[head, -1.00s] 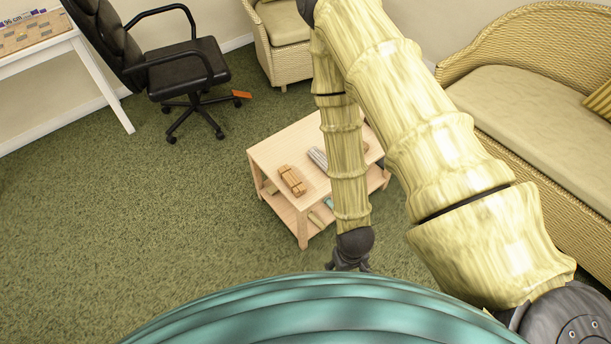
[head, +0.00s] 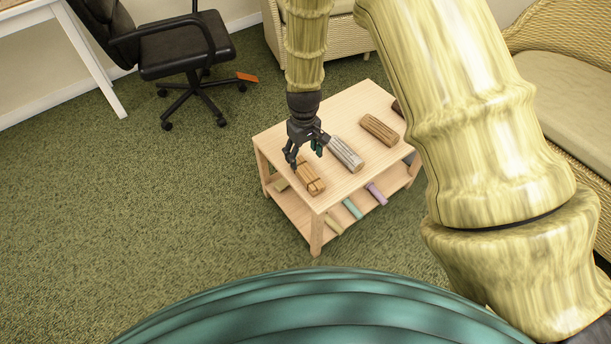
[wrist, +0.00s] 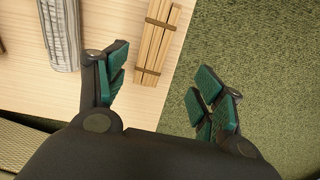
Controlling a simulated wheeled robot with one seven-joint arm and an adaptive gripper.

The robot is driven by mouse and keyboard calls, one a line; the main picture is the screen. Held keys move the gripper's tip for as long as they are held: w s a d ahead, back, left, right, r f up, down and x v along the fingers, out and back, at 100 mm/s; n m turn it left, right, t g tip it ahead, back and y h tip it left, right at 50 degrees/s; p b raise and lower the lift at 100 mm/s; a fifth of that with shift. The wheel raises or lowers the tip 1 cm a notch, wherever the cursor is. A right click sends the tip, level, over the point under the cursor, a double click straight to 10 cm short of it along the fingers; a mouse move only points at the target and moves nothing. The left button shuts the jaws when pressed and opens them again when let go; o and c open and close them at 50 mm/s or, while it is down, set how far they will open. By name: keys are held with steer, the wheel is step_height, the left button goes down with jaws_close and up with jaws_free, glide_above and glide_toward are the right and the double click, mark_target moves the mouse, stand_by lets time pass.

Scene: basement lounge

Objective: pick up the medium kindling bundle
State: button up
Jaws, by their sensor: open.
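A bundle of light wooden sticks with dark ties (head: 310,180) lies at the near left end of the table top. It also shows in the wrist view (wrist: 157,42), at top centre, with its far end cut off. Grey (head: 346,153) and brown (head: 379,130) bundles lie farther right on the table; labels or sizes that settle which is medium are not readable. My gripper (head: 305,157) is open and empty over the table's left side, close to the light bundle. In the wrist view my gripper (wrist: 160,92) has its fingers spread, with the light bundle ahead of the gap.
The low wooden table (head: 335,110) has a lower shelf with several coloured rolls (head: 352,208). A dark piece (head: 397,107) lies at its right end. A black office chair (head: 185,55) stands behind left and a wicker sofa (head: 560,90) right. The carpet at left is clear.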

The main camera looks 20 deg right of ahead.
mark_target(307, 172)
steer(key=f, duration=0.3)
steer(key=f+b, duration=0.1)
steer(key=f, duration=0.3)
steer(key=d+f+b, duration=0.1)
steer(key=f, duration=0.2)
steer(key=shift+w+d+f, duration=0.1)
steer(key=shift+f, duration=0.2)
steer(key=c, duration=1.2)
